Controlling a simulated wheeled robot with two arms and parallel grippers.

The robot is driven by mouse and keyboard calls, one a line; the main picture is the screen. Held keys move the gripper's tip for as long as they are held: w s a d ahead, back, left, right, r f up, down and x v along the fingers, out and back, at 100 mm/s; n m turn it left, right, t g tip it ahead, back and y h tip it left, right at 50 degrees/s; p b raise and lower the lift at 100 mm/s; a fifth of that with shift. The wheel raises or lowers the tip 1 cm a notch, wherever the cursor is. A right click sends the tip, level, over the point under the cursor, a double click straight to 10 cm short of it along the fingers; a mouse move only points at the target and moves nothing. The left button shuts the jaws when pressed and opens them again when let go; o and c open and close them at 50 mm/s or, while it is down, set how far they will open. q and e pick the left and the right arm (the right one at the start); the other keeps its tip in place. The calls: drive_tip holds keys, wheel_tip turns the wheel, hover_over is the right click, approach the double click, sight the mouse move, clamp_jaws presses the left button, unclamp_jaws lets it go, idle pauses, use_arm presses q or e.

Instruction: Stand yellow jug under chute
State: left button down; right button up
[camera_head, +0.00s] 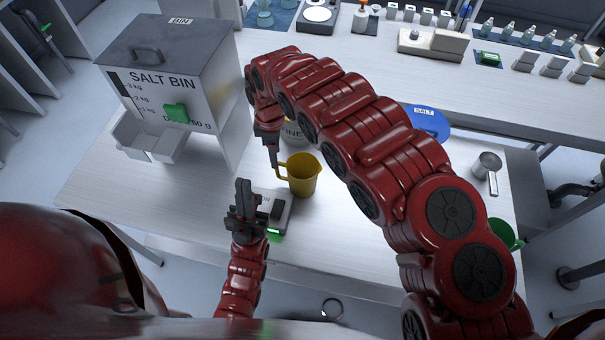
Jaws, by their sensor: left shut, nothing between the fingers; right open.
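The yellow jug (306,178) stands upright near the middle of the table, its handle on its left side. My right gripper (274,160) points down at the handle from above. It is open; whether its fingers straddle or touch the handle is too small to tell. The salt bin (207,108) stands at the left, with a green lever (177,113) on its front and a pale, open chute or tray (135,141) at its lower front. My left gripper (243,196) is shut and empty, pointing up the picture, left of the jug.
A small scale (274,207) with a green display lies in front of the jug, partly behind my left gripper.

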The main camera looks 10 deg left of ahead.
sight(278, 176)
drive_tip(key=shift+f, duration=0.9)
drive_tip(key=shift+a+f+p, duration=0.1)
drive_tip(key=shift+f+p, duration=0.25)
drive_tip(key=shift+p, duration=0.2)
wheel_tip(278, 176, down, 4)
drive_tip(key=shift+a+r+p, duration=0.1)
drive_tip(key=shift+r+p, duration=0.05)
drive_tip(key=shift+p, duration=0.45)
drive_tip(key=shift+f, duration=0.4)
clamp_jaws()
